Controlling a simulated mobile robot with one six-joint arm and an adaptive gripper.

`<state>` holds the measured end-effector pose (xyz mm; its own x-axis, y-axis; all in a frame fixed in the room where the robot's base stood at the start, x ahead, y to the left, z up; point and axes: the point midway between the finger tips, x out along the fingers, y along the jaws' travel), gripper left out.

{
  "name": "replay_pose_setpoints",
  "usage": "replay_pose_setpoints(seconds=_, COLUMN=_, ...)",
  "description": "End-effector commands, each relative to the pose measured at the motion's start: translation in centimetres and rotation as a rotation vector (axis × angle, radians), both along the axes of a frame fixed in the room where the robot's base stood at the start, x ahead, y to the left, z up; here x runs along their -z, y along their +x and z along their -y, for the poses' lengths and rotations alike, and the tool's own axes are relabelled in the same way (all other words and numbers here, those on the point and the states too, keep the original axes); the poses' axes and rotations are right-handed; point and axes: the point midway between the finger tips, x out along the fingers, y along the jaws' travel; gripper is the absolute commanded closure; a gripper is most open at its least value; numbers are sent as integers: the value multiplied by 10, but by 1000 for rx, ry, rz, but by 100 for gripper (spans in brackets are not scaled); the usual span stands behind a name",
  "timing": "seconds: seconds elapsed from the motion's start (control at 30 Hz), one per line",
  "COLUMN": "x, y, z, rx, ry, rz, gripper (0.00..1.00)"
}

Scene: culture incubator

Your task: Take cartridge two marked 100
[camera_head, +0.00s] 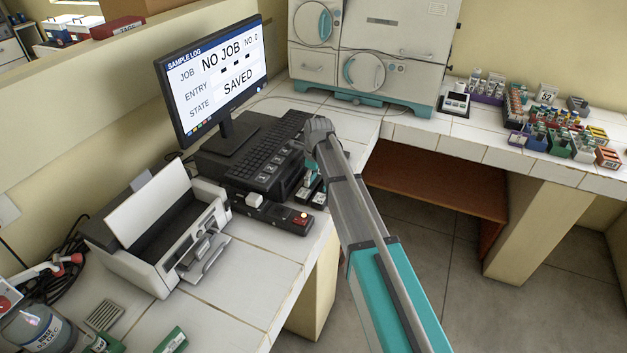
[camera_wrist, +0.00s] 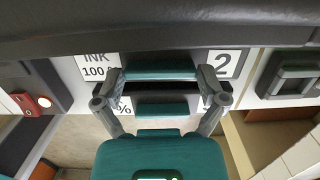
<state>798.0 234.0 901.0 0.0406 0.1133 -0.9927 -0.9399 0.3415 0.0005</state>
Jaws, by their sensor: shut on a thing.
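The cartridge marked 2 (camera_wrist: 224,64) fills the middle of the wrist view. Its white face carries a large 2 on the right and "INK 100" on the left, with a % sign partly hidden by a finger. My gripper (camera_wrist: 163,90) is shut on its dark middle part, one teal pad above and one below. In the head view my gripper (camera_head: 310,181) is low beside the keyboard's right end, largely hidden by my arm. Small dark and white pieces (camera_head: 319,199) show just below it; I cannot tell which is the held cartridge.
Another handled unit (camera_wrist: 295,80) sits at the right in the wrist view. A black box with a red button (camera_head: 302,219) lies near the counter edge. The printer (camera_head: 165,235), keyboard (camera_head: 268,155) and monitor (camera_head: 215,75) stand left. Racks (camera_head: 560,130) crowd the far right counter.

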Motion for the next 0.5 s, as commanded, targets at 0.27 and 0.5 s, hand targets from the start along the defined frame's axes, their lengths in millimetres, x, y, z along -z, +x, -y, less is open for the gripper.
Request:
replay_pose_setpoints(seconds=0.27, x=-11, y=0, z=0, rx=0, ry=0, rz=0, gripper=70)
replay_pose_setpoints(seconds=0.5, x=-31, y=0, z=0, rx=0, ry=0, rz=0, gripper=70)
